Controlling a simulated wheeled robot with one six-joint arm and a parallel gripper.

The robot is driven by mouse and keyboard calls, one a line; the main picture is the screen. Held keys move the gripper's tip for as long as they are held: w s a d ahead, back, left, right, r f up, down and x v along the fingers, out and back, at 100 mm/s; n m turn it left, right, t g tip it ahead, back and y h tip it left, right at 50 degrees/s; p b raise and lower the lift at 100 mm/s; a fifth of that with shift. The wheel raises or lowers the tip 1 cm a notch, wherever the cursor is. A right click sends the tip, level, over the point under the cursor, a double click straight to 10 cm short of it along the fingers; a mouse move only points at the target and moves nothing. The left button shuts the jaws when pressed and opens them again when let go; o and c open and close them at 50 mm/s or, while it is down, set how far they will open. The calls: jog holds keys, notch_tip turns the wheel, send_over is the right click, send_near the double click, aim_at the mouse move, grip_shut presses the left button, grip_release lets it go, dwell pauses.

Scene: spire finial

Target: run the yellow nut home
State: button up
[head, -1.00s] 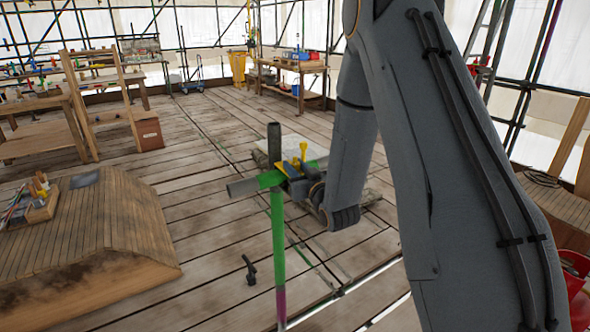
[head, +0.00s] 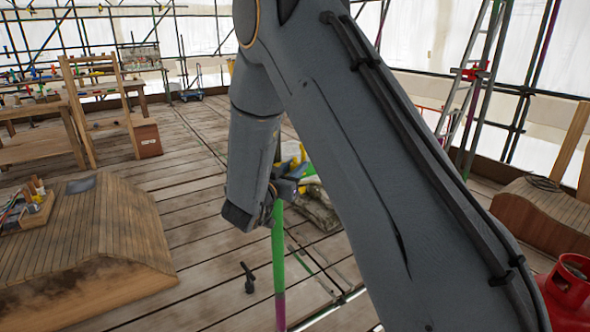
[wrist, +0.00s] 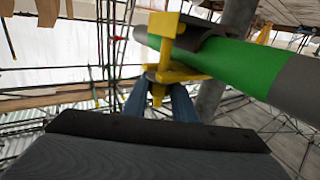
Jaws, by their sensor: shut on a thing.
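The yellow nut (wrist: 158,90) sits under a yellow clamp (wrist: 180,62) with a dark saddle, on a green-and-grey horizontal tube (wrist: 235,62). My gripper (wrist: 158,88) is shut on the nut, one blue-grey finger on each side. The fingers hide much of the nut, so how far it is run along its thread cannot be told. In the head view my gripper (head: 284,187) is beside the top of a green upright pole (head: 278,255). Yellow parts of the clamp (head: 301,158) show just above it. My arm hides most of the joint.
A wooden shingled block (head: 85,235) stands at left with a tool tray (head: 33,210) on it. A small dark tool-like object (head: 248,278) stands on the plank floor. A red gas bottle (head: 568,292) is at lower right. Open planks lie left of the pole.

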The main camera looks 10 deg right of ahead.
jog(key=shift+m+g+h, duration=0.8)
jog(key=shift+g+h, duration=0.1)
jog(key=shift+w+r, duration=0.1)
jog(key=shift+r, duration=0.05)
jog(key=o, duration=1)
jog(key=shift+o, duration=0.2)
jog(key=shift+a, duration=0.1)
jog(key=b+v, duration=0.1)
jog(key=v, duration=0.6)
jog(key=shift+s+a+b, duration=0.25)
jog(key=shift+b, duration=0.15)
jog(key=shift+d, duration=0.1)
